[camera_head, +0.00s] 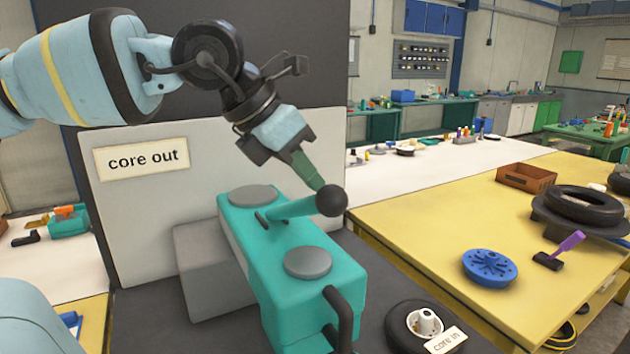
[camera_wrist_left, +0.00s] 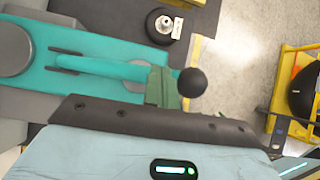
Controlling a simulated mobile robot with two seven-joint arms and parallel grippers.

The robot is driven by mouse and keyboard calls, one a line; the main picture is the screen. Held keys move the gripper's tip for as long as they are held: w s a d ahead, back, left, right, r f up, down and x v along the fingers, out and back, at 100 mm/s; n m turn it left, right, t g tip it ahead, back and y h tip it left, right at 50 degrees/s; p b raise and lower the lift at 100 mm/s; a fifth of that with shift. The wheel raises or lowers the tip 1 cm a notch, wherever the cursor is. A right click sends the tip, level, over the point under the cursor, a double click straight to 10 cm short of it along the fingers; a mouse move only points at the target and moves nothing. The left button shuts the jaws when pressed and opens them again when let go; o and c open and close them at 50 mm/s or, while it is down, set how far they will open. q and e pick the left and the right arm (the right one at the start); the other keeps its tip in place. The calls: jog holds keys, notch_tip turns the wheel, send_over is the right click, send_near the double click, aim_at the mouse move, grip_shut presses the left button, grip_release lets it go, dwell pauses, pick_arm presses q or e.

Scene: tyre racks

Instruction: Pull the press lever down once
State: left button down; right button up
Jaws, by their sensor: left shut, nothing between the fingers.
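The teal press (camera_head: 300,262) stands on a dark surface in the middle of the head view. Its teal lever (camera_head: 290,208) ends in a black ball knob (camera_head: 331,200) and lies nearly level, pointing right. In the wrist view the lever (camera_wrist_left: 105,69) and knob (camera_wrist_left: 192,82) show from above. My left gripper (camera_head: 318,183) comes down from upper left with its green fingers shut and empty. The fingertips are at the lever's outer end, just beside the knob; I cannot tell whether they touch it. They also show in the wrist view (camera_wrist_left: 163,86). My right gripper is not in view.
A "core out" sign (camera_head: 142,158) is on a grey panel behind the press. A tyre with a white core (camera_head: 424,321) and "core in" label lies at front right. A yellow table (camera_head: 430,225) holds a blue disc (camera_head: 489,268), a purple-handled tool (camera_head: 567,245) and a tyre (camera_head: 583,205).

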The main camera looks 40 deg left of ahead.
aim_at(314, 198)
pick_arm(q)
jog(key=shift+s+d+f+b, duration=0.15)
jog(key=shift+d+f+b, duration=0.3)
jog(key=shift+f+b, duration=0.25)
jog(key=shift+s+d+f+b, duration=0.15)
jog(key=shift+d+f+b, duration=0.35)
jog(key=shift+f, duration=0.25)
dwell(1.8)
jog(key=shift+s+d+f+b, duration=0.2)
jog(key=shift+d+f+b, duration=0.4)
jog(key=shift+f+b, duration=0.4)
jog(key=shift+s+d+f+b, duration=0.15)
jog(key=shift+d+f+b, duration=0.4)
jog(key=shift+f+b, duration=0.35)
dwell(2.8)
